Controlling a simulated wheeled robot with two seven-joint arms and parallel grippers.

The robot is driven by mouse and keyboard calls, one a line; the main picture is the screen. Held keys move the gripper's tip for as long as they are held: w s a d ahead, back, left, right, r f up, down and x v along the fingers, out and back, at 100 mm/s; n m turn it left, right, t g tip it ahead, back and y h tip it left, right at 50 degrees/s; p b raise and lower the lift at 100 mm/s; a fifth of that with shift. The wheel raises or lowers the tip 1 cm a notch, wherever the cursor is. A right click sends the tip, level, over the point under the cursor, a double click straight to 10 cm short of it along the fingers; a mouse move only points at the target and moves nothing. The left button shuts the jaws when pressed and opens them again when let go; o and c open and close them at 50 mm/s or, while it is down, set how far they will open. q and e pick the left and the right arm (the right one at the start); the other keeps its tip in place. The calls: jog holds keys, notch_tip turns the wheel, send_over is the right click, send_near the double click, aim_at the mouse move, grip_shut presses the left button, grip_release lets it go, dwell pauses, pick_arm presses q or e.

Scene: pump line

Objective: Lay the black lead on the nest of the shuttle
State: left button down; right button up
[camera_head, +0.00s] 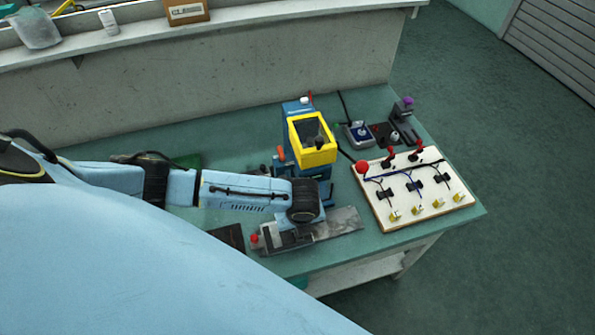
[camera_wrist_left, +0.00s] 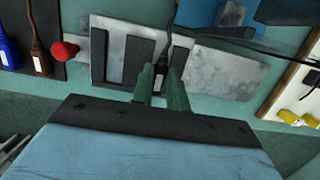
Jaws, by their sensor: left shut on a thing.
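The shuttle (camera_wrist_left: 220,73) is a grey metal plate with dark upright blocks and a red knob (camera_wrist_left: 64,51) at its left end. It also shows in the head view (camera_head: 343,221) at the front of the bench. My left gripper (camera_wrist_left: 162,76) is over the shuttle's nest area, its green fingers shut on the black lead (camera_wrist_left: 172,22). The lead's thin dark cable runs away from the fingers toward the top of the wrist view. The fingers and dark blocks hide most of its body, so I cannot tell whether it touches the nest. My right gripper is out of view.
A dark mat (camera_wrist_left: 15,78) with a blue lead (camera_wrist_left: 8,48) and a brown lead (camera_wrist_left: 38,52) lies left of the shuttle. A white board (camera_head: 408,195) with switches and yellow connectors lies to the right.

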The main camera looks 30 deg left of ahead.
pick_arm(q)
jog(key=shift+f, duration=0.35)
dwell(0.4)
jog(key=shift+s+f, duration=0.2)
